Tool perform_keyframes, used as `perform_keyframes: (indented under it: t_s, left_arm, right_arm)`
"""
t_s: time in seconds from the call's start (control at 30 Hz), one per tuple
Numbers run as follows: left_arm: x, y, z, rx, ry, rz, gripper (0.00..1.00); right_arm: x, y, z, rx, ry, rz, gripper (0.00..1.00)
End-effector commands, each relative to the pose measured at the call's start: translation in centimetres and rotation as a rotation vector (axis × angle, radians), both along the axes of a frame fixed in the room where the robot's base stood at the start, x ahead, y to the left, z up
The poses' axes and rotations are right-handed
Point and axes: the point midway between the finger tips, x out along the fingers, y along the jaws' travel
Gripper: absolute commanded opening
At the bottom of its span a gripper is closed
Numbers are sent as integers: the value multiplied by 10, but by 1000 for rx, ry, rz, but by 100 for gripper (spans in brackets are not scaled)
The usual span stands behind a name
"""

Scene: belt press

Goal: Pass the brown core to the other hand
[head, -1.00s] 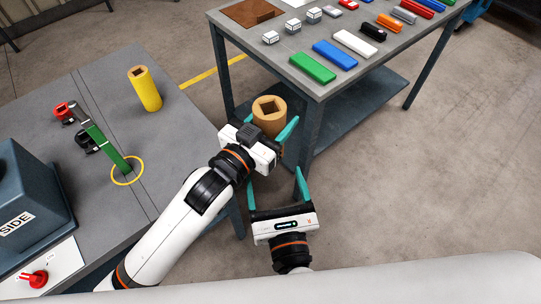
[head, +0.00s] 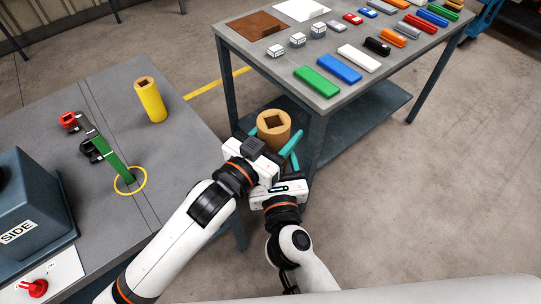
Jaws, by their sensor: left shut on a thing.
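The brown core (head: 272,121), a tan cylinder with a square hole in its top, is upright in the air in front of the shelf table. My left gripper (head: 272,138) is shut on it, with a teal finger along its right side. My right gripper (head: 280,167) is just below and close against the left one. Its fingers are mostly hidden behind the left gripper and wrist, so I cannot tell how far they are apart or whether they touch the core.
The left table (head: 185,140) holds a yellow cylinder (head: 151,101), a green bar (head: 112,160) by a yellow ring and a blue-grey box (head: 30,215). The right table (head: 305,105) carries coloured blocks, white cubes and a brown plate (head: 257,25). Open floor lies right.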

Motion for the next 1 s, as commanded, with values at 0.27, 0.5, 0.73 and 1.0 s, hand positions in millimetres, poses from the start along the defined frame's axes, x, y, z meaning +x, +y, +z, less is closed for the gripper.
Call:
perform_keyframes:
  t_s: [0.27,0.5,0.73,1.0]
  left_arm:
    - [0,-1,1,-3,-2,-2,24]
    - [0,-1,1,-2,-1,-2,81]
    - [-1,0,0,-1,0,0,81]
    - [-27,24,-1,1,2,-1,81]
  right_arm:
    - [-1,2,0,1,-1,6,27]
    - [-1,2,1,1,-3,5,23]
    - [0,1,1,1,-2,2,23]
    - [0,0,1,0,-2,1,23]
